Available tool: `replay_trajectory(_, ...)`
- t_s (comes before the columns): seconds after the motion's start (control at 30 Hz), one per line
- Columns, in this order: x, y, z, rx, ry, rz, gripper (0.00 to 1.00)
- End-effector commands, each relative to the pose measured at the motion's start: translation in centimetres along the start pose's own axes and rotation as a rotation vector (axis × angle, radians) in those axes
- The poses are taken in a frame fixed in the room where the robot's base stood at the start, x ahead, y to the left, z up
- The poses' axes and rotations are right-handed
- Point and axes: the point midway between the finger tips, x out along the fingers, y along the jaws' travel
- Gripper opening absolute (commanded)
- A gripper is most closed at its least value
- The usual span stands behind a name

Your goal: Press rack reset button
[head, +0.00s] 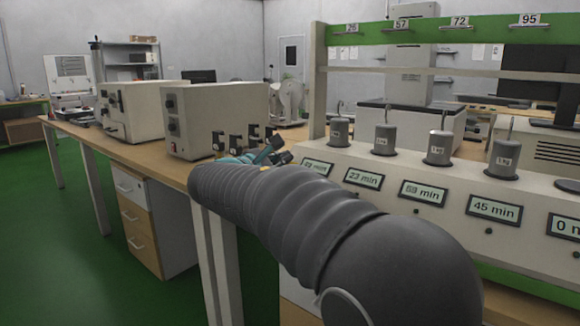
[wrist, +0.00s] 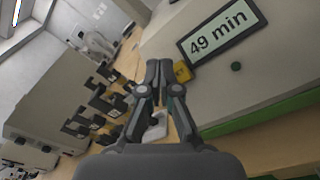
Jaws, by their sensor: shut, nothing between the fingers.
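The rack (head: 395,165) is a long pale unit with several displays along its front. A small dark round button (head: 416,211) sits below the "min" display (head: 423,193) in the head view. In the wrist view a dark green button (wrist: 236,66) sits below a display reading "49 min" (wrist: 222,31). My gripper (wrist: 158,66) is shut and empty, its fingertips left of that display and apart from the button. In the head view my gripper (head: 278,148) is small at the rack's left end, partly hidden behind my arm. A yellow piece (wrist: 182,71) shows beside the fingertips.
Several grey 1 kg weights (head: 385,138) stand on the rack top. A green beam (head: 440,32) with numbered hooks spans above. Pale instrument boxes (head: 216,118) and dark clamps (head: 235,144) stand on the wooden bench (head: 165,145) to the left. The green floor (head: 45,250) is open at left.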

Motion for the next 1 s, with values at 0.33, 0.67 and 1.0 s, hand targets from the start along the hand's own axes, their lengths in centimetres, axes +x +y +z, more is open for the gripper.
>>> replay_trajectory(0.33, 0.62, -0.45, -0.42, 0.000, 0.000, 0.000, 0.00)
replay_trajectory(0.67, 0.61, -0.45, -0.42, 0.000, 0.000, 0.000, 0.00)
replay_trajectory(1.0, 0.84, -0.62, -0.59, 0.000, 0.000, 0.000, 0.00)
